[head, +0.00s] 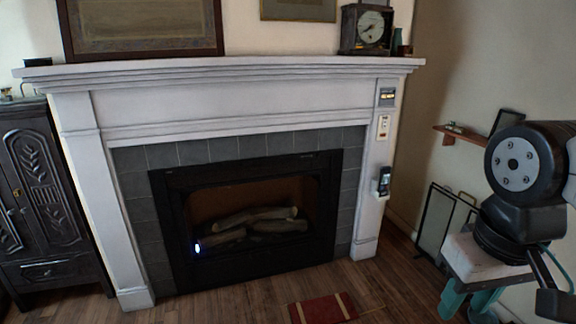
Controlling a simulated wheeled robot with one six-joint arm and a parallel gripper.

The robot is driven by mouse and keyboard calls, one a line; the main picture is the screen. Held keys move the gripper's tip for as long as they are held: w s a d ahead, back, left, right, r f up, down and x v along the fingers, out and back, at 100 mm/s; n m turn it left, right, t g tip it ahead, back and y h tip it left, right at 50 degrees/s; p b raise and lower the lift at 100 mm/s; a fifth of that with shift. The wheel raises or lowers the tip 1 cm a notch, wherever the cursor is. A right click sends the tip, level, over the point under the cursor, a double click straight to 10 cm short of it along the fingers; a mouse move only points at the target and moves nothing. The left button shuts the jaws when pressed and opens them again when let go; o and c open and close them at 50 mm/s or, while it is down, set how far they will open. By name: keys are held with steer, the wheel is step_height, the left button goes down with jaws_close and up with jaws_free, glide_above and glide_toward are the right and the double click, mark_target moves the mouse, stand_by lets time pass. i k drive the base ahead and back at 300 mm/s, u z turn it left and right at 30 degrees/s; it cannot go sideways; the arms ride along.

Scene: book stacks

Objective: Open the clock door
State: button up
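The clock (368,29) stands on the right end of the white mantel (230,72). It has a dark case and a round, pale face turned toward me. I cannot make out its door edge or handle at this size, nor whether the door is shut. My arm enters at the right edge. At its lower end are a white block and teal parts that look like my gripper (472,301), low at the right, far below and to the right of the clock. Nothing of mine touches the clock.
A small dark bottle (397,40) stands just right of the clock. A framed picture (143,27) rests on the mantel's left. A carved dark cabinet (42,190) is at the left. A small wall shelf (458,137) and a leaning frame (437,220) are at the right. A red book (322,309) lies on the floor.

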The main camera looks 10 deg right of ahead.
mark_target(391, 23)
steer(key=z, duration=0.15)
steer(key=i, duration=2.35)
steer(key=z, duration=0.15)
